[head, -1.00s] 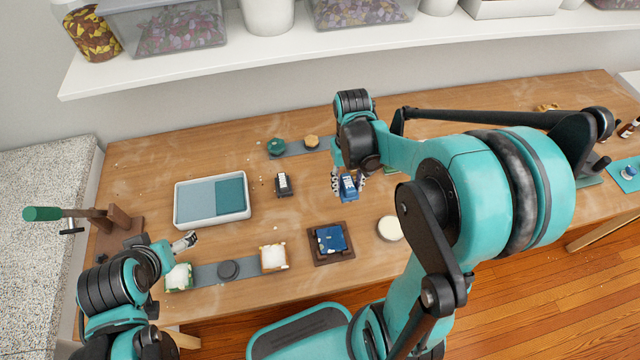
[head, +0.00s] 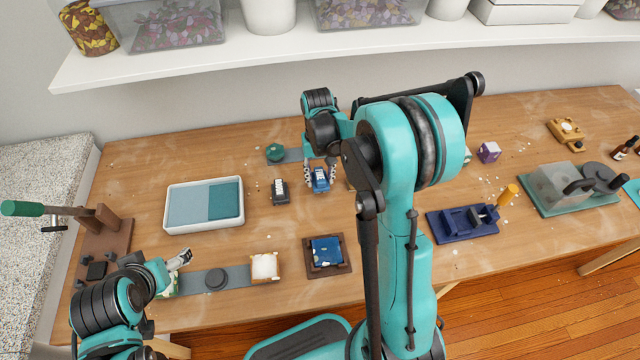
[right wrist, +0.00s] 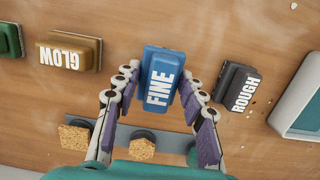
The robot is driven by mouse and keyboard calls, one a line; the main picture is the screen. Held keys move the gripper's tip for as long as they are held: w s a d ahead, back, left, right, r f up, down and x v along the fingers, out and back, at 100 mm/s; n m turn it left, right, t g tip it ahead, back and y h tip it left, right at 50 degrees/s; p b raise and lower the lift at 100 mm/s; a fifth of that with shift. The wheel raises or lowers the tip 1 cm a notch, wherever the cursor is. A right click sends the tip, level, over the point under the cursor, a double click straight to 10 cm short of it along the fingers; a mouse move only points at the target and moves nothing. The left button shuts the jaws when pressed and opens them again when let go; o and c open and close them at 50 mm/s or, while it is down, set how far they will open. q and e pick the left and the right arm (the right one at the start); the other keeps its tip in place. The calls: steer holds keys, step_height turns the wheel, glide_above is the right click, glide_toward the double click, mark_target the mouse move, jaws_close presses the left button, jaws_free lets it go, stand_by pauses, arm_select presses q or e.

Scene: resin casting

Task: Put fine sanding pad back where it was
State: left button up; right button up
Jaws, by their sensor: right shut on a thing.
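The fine sanding pad is a blue block marked FINE (right wrist: 160,80), and it also shows in the head view (head: 320,181). My right gripper (head: 320,170) is shut on it, with one finger along each side in the right wrist view (right wrist: 160,92). I cannot tell whether the pad touches the table. The dark ROUGH pad (right wrist: 238,88) lies just right of it in the wrist view and just left of it in the head view (head: 279,191). My left gripper (head: 181,259) is at the front left, near a grey strip; its jaws are too small to read.
In the wrist view, a GLOW block (right wrist: 68,52) and a green block (right wrist: 10,40) lie left of the pad. A grey strip (right wrist: 175,140) with round pieces is near the fingers. The two-tone blue tray (head: 168,212) stands left. A brown framed block (head: 345,268) lies in front.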

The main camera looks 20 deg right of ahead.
mark_target(320, 182)
steer(key=shift+f+b, duration=0.55)
steer(key=shift+f, duration=0.95)
steer(key=shift+f, duration=0.1)
steer(key=o, duration=1.1)
